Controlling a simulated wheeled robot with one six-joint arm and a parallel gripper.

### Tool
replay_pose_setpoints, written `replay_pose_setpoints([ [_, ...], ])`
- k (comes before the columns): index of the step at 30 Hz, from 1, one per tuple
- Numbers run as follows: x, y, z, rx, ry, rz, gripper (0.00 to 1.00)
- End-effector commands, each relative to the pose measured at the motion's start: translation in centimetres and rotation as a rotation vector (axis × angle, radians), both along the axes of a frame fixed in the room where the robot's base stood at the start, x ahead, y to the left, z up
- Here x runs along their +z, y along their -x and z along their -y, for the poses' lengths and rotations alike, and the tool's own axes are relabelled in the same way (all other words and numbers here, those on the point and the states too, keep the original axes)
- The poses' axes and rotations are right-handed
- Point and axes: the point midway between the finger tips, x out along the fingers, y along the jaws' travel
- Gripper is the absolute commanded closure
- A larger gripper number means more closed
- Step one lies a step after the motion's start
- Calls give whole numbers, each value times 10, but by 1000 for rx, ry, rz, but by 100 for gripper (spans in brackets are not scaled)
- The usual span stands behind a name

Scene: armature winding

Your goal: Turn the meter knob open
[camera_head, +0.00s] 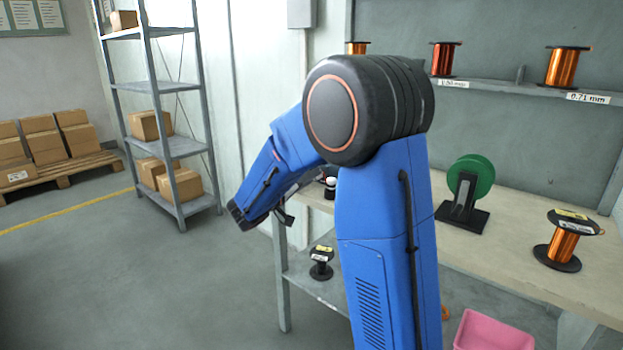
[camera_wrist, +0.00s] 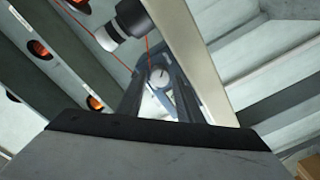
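In the wrist view, a small pale round dial or knob with a dark line across it (camera_wrist: 160,76) shows between the fingers of my gripper (camera_wrist: 159,85). I take it to be the meter knob. The two dark fingers stand apart on either side of it. I cannot tell whether they touch it. The rest of the meter is mostly hidden by the fingers. In the head view, my blue arm hides most of my gripper, and I cannot make out the meter there.
A workbench (camera_head: 500,235) on the right holds a green spool on a black stand (camera_head: 470,178) and a copper wire spool (camera_head: 564,242). A black spool (camera_head: 321,262) sits on the lower shelf. A pink bin (camera_head: 493,333) is at the bottom.

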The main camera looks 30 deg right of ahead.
Motion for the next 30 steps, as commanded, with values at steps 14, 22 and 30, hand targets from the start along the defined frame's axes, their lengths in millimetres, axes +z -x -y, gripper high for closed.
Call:
replay_pose_setpoints([
  [14,0,-6,14,1,-1,0,67],
  [22,0,-5,14,1,-1,0,97],
  [30,0,-6,14,1,12,-36,97],
])
